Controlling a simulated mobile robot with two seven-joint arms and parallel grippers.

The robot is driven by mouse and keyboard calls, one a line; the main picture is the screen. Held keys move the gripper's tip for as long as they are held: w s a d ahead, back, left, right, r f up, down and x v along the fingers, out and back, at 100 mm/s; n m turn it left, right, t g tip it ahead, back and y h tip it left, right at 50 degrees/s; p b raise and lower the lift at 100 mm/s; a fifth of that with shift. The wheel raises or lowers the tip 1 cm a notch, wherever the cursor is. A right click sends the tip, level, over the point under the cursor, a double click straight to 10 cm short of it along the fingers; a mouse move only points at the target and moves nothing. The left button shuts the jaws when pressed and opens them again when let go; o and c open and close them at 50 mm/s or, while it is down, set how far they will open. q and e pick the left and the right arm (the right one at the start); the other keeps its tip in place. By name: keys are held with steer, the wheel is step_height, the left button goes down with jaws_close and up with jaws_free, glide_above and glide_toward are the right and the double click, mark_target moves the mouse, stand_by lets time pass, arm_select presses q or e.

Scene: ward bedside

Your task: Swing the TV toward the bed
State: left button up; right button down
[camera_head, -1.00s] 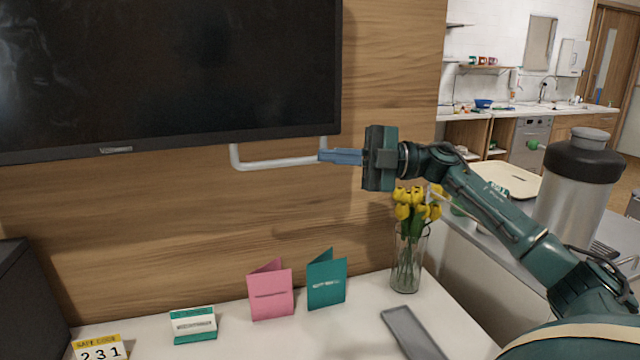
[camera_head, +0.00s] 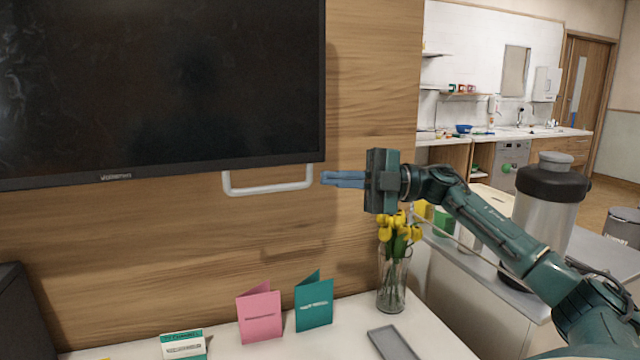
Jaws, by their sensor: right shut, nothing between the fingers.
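The TV (camera_head: 165,90) is a large black screen at the upper left, in front of a wood-panelled wall. A pale U-shaped handle (camera_head: 268,189) hangs below its lower right edge. My right gripper (camera_head: 323,178) is shut and empty, with its blue fingers pointing left. The fingertips are just right of the handle's right end, with a small gap in the picture; the depth between them is hard to tell. My left gripper is not in view, and neither is the bed.
Below stands a white surface (camera_head: 345,345) with a pink card (camera_head: 259,314), a teal card (camera_head: 314,303), a vase of yellow tulips (camera_head: 393,275) and a grey tray (camera_head: 391,344). A large steel bottle (camera_head: 545,215) stands at the right, behind my right arm.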

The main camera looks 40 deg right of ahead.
steer(key=b+v, duration=0.1)
steer(key=v, duration=0.5)
steer(key=shift+w+d+f+b, duration=0.25)
steer(key=shift+d+f+b, duration=0.15)
steer(key=shift+d, duration=0.05)
